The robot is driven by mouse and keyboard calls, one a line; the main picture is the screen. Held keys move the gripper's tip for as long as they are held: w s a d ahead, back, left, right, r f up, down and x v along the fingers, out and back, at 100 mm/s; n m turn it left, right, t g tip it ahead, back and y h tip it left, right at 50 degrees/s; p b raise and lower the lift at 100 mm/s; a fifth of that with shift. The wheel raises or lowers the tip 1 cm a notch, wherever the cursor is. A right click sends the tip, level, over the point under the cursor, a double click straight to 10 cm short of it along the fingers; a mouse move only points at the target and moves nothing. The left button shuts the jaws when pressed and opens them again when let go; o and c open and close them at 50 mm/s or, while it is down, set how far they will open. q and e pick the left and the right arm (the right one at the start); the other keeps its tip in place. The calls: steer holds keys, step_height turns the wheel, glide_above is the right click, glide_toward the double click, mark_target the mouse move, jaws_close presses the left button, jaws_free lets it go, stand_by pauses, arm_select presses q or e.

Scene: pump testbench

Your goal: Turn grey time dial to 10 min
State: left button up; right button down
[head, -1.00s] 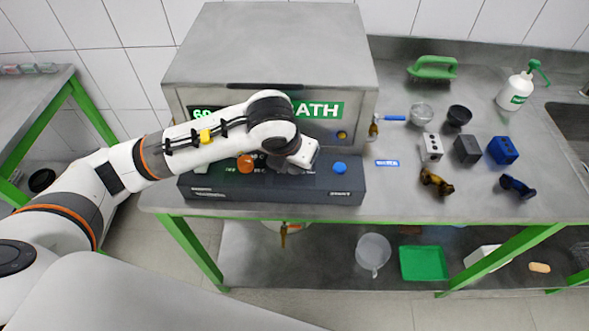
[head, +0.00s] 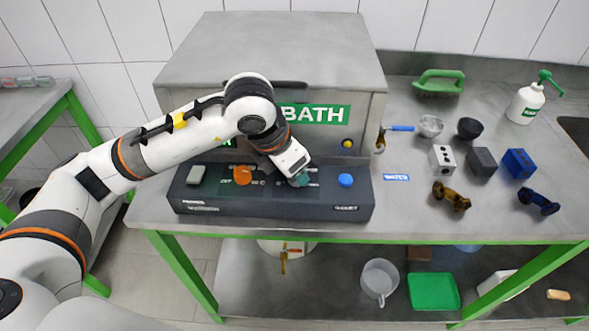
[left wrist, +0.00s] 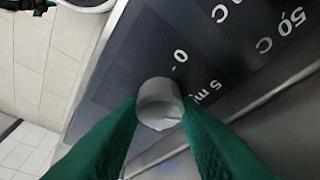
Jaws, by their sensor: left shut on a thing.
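The grey time dial (left wrist: 160,103) shows in the left wrist view as a pale grey round knob on the dark control panel (head: 275,212). My left gripper (left wrist: 161,112) is shut on it, with one green finger on each side. Printed marks "0" and "5 mi…" stand beside the dial; no 10 min mark is visible, and I cannot tell clearly where the dial points. In the head view my left gripper (head: 299,181) reaches down to the panel between the orange knob (head: 243,175) and the blue button (head: 345,180), and hides the dial. My right gripper is not in view.
The large steel bath (head: 270,55) stands behind the panel. Blocks, cups, valves and a white bottle (head: 525,103) stand on the counter to the right. A blue-handled tap (head: 397,128) sticks out nearby.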

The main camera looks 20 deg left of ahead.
arm_select(q)
steer(key=o, duration=1)
steer(key=shift+r, duration=0.3)
steer(key=v, duration=0.4)
steer(key=shift+s+a+r+b, duration=0.15)
steer(key=shift+r+b, duration=0.15)
steer(key=shift+s+a+f+b, duration=0.1)
steer(key=shift+s+a+b, duration=0.45)
steer(key=shift+s+a, duration=0.85)
steer(key=shift+s+a+b, duration=0.55)
steer(key=shift+s+a, duration=0.4)
steer(key=shift+s, duration=0.9)
steer(key=shift+s+a+f+b, duration=0.1)
steer(key=shift+s+a+b, duration=0.45)
steer(key=shift+s+a, duration=0.85)
steer(key=shift+s+d, duration=0.25)
